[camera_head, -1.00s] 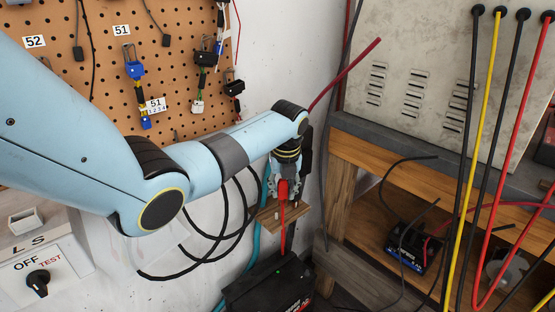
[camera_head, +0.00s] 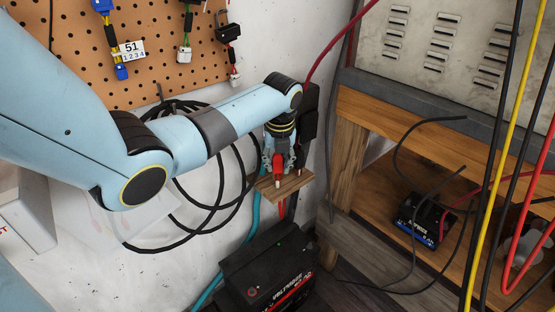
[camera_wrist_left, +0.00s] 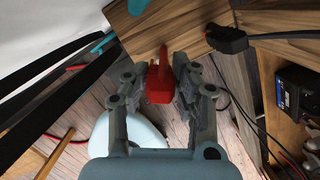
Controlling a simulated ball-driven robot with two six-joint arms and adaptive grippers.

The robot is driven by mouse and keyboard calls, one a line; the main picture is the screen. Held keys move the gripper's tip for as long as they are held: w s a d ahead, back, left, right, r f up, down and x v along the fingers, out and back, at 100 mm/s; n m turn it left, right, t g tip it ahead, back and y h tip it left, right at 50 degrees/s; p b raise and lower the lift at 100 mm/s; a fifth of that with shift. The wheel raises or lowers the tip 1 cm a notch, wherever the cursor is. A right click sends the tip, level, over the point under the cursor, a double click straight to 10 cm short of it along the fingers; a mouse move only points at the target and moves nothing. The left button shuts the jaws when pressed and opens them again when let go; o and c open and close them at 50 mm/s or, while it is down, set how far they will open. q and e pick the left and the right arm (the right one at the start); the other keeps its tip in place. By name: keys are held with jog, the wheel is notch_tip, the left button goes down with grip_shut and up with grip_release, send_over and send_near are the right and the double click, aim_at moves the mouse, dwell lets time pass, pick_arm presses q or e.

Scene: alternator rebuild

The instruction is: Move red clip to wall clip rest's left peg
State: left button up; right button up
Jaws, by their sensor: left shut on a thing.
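My left gripper (camera_head: 278,168) is shut on the red clip (camera_head: 278,160). It holds the clip upright, nose down, at the small wooden clip rest (camera_head: 291,187) on the wall. In the head view the clip overlaps the rest's left part, and a pale tip shows at its lower end. I cannot tell whether the clip touches the left peg. In the left wrist view the red clip (camera_wrist_left: 160,82) sits between the fingers, against the rest's wooden board (camera_wrist_left: 165,25). A black clip (camera_wrist_left: 226,40) lies at the board's right side. My right gripper is out of view.
A black battery (camera_head: 268,272) stands below the rest. A wooden bench (camera_head: 400,125) with a shelf is to the right. Black cables (camera_head: 215,175) loop on the wall behind my arm, and yellow, red and black cables hang at the far right.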

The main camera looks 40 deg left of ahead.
pick_arm(q)
jog(key=shift+f+b, duration=0.65)
jog(key=shift+f, duration=0.55)
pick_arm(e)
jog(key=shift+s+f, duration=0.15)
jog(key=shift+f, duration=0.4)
pick_arm(q)
jog(key=o, duration=0.9)
jog(key=shift+r, duration=0.1)
notch_tip(320, 180, up, 9)
jog(key=p, duration=0.8)
jog(key=shift+p, duration=0.4)
jog(key=shift+f, duration=0.3)
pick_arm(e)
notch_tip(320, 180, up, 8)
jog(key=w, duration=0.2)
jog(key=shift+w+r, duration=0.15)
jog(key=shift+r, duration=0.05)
